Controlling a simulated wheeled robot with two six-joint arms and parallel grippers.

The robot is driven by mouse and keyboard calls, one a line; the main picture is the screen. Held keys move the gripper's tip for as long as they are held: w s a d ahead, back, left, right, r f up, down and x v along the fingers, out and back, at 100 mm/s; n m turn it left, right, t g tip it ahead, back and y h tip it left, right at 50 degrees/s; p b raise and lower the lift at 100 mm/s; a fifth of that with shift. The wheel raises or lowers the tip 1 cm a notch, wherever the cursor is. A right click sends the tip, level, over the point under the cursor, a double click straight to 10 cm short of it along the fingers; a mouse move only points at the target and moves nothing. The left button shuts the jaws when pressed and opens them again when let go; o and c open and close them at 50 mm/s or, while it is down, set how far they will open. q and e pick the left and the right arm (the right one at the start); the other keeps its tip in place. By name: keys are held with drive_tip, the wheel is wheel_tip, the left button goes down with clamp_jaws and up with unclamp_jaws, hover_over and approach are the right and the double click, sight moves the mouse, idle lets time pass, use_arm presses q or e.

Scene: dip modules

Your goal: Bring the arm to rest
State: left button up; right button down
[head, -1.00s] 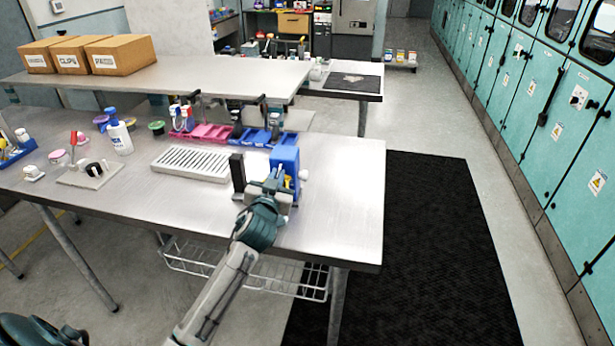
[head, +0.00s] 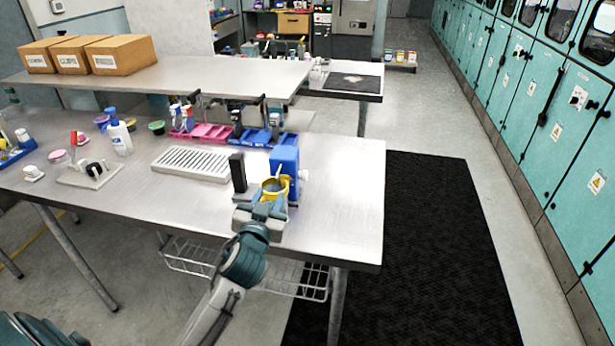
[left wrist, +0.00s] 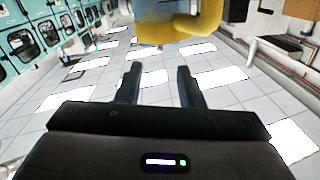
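My left gripper (head: 264,208) is at the right front of the near workbench (head: 340,200), just on the near side of a yellow cup-like container (head: 272,190). In the left wrist view its two fingers (left wrist: 158,82) are apart with nothing between them. The yellow piece (left wrist: 205,28) shows beyond the fingertips there, apart from them. The container stands against a blue upright device (head: 286,158), whose lower part is partly hidden. My right gripper is not in view.
A black block (head: 238,172) stands left of the container. A white slotted tray (head: 192,164) and pink (head: 212,132) and blue bins lie farther back. A white bottle (head: 120,136) stands at left. The bench's right end is clear.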

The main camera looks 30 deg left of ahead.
use_arm(q)
drive_tip(key=shift+v, duration=1.8)
drive_tip(key=s+d+f+m+g+h, duration=0.15)
drive_tip(key=s+d+f+g, duration=0.25)
drive_tip(key=s+f+g, duration=0.55)
drive_tip(key=s+d+f+m+g+h, duration=0.1)
drive_tip(key=s+d+f+g+h, duration=0.25)
drive_tip(key=s+f, duration=1.05)
wheel_tip(320, 180, down, 26)
drive_tip(key=s+a+g, duration=0.2)
drive_tip(key=s+a, duration=0.1)
drive_tip(key=s+a+f+g, duration=0.1)
drive_tip(key=s+f, duration=1.7)
drive_tip(key=f, duration=0.1)
drive_tip(key=shift+s+f+n, duration=0.25)
drive_tip(key=shift+f+n, duration=0.05)
drive_tip(key=shift+n, duration=0.15)
